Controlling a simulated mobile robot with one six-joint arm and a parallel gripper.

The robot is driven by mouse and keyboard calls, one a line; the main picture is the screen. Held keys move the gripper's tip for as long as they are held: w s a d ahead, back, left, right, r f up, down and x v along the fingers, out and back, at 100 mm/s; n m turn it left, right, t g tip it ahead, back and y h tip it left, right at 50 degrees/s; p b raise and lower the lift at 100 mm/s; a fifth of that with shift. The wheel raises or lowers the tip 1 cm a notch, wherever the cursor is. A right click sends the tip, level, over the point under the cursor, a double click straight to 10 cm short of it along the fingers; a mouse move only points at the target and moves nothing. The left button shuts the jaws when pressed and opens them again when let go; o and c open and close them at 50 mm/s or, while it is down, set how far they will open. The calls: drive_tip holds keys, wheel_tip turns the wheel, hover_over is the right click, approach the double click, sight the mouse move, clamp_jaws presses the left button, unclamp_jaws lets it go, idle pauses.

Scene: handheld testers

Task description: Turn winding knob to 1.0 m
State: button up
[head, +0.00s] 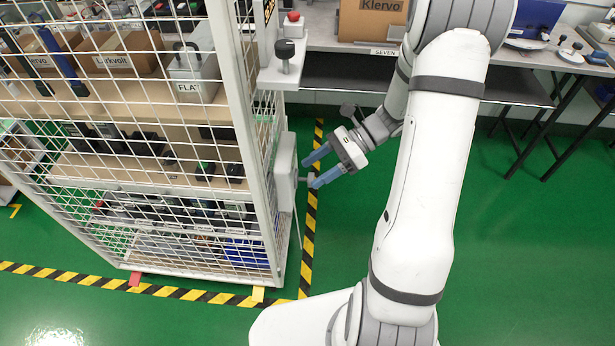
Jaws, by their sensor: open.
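A pale grey box (287,172) is fixed to the right side of a white mesh cage. A small grey knob (310,179) sticks out from its right face; I take it to be the winding knob, and any scale or marking on it is too small to read. My gripper (311,173) is open, with its two blue fingers pointing left at the box. The fingertips are at the knob, one above and one below it in the picture. I cannot tell whether they touch it. My arm comes in from the right.
The mesh cage (130,178) holds shelves of boxes and testers. A white bracket (285,73) with a black-topped post juts out above my gripper. A workbench (330,42) stands behind.

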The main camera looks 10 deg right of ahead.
sight(309, 180)
drive_tip(key=w+d+f+m+t+y+b, duration=0.2)
drive_tip(key=w+d+f+m+t, duration=0.15)
drive_tip(key=f+m, duration=0.35)
drive_tip(key=w+d+f+m+t+y+b, duration=0.3)
drive_tip(key=d+f+m+t, duration=0.15)
drive_tip(key=f, duration=0.45)
drive_tip(key=shift+m+h, duration=0.3)
drive_tip(key=shift+m, duration=0.25)
drive_tip(key=x, duration=0.8)
drive_tip(key=shift+a+f, duration=0.15)
drive_tip(key=shift+a, duration=0.05)
drive_tip(key=c, duration=0.9)
drive_tip(key=shift+d, duration=0.15)
drive_tip(key=shift+c, duration=0.3)
drive_tip(key=shift+b, duration=0.3)
